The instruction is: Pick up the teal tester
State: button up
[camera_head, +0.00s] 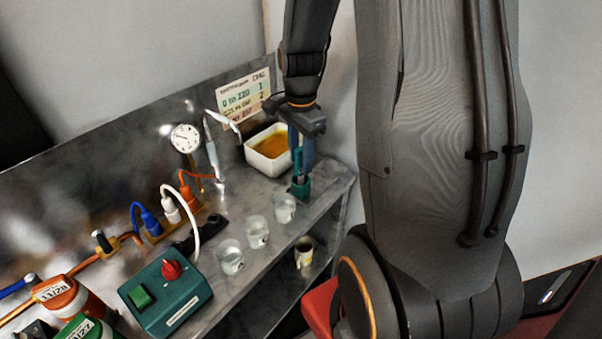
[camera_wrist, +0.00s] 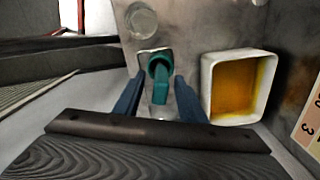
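The teal tester (camera_head: 300,187) stands upright at the far right end of the metal counter (camera_head: 330,192). In the wrist view, the teal tester (camera_wrist: 160,72) shows between my two blue fingers, with a round top and a narrower body. My gripper (camera_head: 303,160) points down over it from above. In the wrist view, my gripper (camera_wrist: 158,92) is open, with a finger on each side and visible gaps to the tester. The fingers hide part of the tester in the head view.
A white square bowl of amber liquid (camera_head: 269,150) stands close beside my gripper, and fills the right of the wrist view (camera_wrist: 240,88). Several clear cups (camera_head: 285,207) stand along the counter's front. A dial gauge (camera_head: 186,138) and a green switch box (camera_head: 166,295) are further left.

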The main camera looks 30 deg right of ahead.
grip_shut()
jog(key=shift+r, duration=0.15)
notch_tip(320, 180, up, 9)
jog(key=shift+r+b, duration=0.1)
jog(key=shift+b, duration=1.05)
notch_tip(320, 180, up, 8)
jog(key=p, duration=0.6)
jog(key=shift+f, duration=0.2)
